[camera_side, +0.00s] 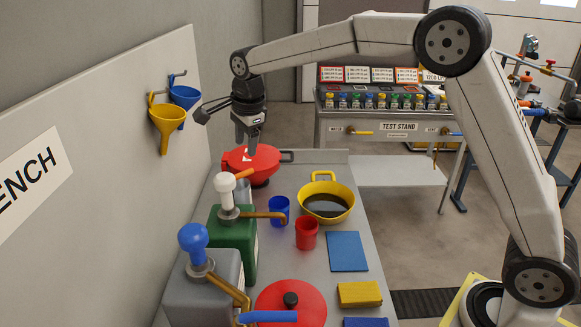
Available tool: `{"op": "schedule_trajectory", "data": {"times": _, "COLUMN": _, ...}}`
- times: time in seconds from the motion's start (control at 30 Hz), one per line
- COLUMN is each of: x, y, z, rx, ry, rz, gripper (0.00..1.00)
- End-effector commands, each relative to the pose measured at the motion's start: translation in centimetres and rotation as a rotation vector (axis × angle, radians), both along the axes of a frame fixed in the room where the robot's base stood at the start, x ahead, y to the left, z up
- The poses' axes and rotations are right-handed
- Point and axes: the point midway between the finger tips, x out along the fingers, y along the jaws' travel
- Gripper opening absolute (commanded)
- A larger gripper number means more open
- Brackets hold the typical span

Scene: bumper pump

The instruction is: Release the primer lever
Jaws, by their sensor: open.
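I cannot tell for certain which part is the primer lever. A grey pump (205,290) with a blue knob (193,238) stands at the front left of the bench. A green pump (238,240) with a white-topped plunger (226,195) stands behind it. Each has a brass-coloured arm reaching right; a blue bar (268,316) lies near the grey pump's arm. My gripper (249,143) is open and points down above a red pan-like thing (262,168) at the back of the bench. It looks empty. Contact with anything below is unclear.
A yellow pan of dark liquid (326,204), a blue cup (279,208), a red cup (306,232), a blue plate (347,252), a yellow block (359,294) and a red lid (290,302) crowd the bench. Funnels (166,120) hang on the wall panel, left of my gripper.

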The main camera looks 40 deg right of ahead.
Motion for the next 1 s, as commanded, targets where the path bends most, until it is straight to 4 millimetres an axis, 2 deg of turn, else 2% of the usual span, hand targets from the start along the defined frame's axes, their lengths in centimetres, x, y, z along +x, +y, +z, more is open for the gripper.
{"op": "schedule_trajectory", "data": {"times": 0.17, "x": 0.2, "y": 0.0, "z": -1.2, "rx": -0.001, "ry": 0.003, "rz": 0.001, "gripper": 0.57}}
{"op": "schedule_trajectory", "data": {"times": 0.6, "x": 1.2, "y": -0.1, "z": -6.2, "rx": -0.001, "ry": 0.004, "rz": 0.002, "gripper": 0.57}}
{"op": "schedule_trajectory", "data": {"times": 0.8, "x": 1.4, "y": -0.2, "z": -7.3, "rx": -0.001, "ry": 0.002, "rz": 0.002, "gripper": 0.57}}
{"op": "schedule_trajectory", "data": {"times": 1.0, "x": 1.5, "y": -0.1, "z": -7.5, "rx": -0.001, "ry": 0.001, "rz": 0.002, "gripper": 0.57}}
